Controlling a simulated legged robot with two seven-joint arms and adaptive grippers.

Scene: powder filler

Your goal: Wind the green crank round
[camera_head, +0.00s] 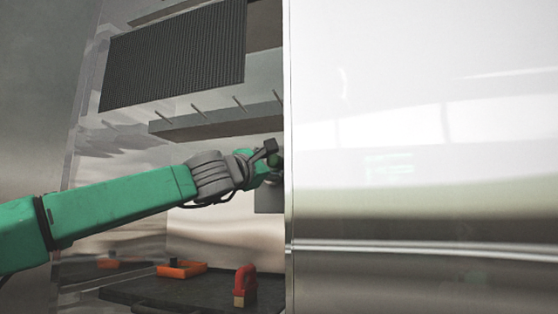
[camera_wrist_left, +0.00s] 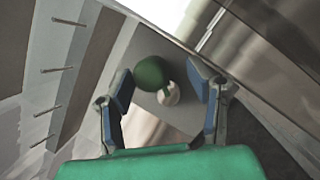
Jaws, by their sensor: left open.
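The green crank shows in the left wrist view as a dark green round knob (camera_wrist_left: 151,73) with a pale stub beside it. It stands off a grey plate. My left gripper (camera_wrist_left: 163,84) is open, with one blue-padded finger on each side of the knob; I cannot tell whether either finger touches it. In the head view my left gripper (camera_head: 271,160) reaches into the open cabinet, close to the edge of the shiny panel. The crank there is mostly hidden by the gripper and the panel. My right gripper is not in view.
A large shiny metal panel (camera_head: 420,160) fills the right side. A ribbed dark block (camera_head: 175,55) and a grey ledge with pegs (camera_head: 215,122) are above my arm. A red-orange handled block (camera_head: 245,286) and an orange tray (camera_head: 181,269) sit on the dark shelf (camera_head: 190,292) below.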

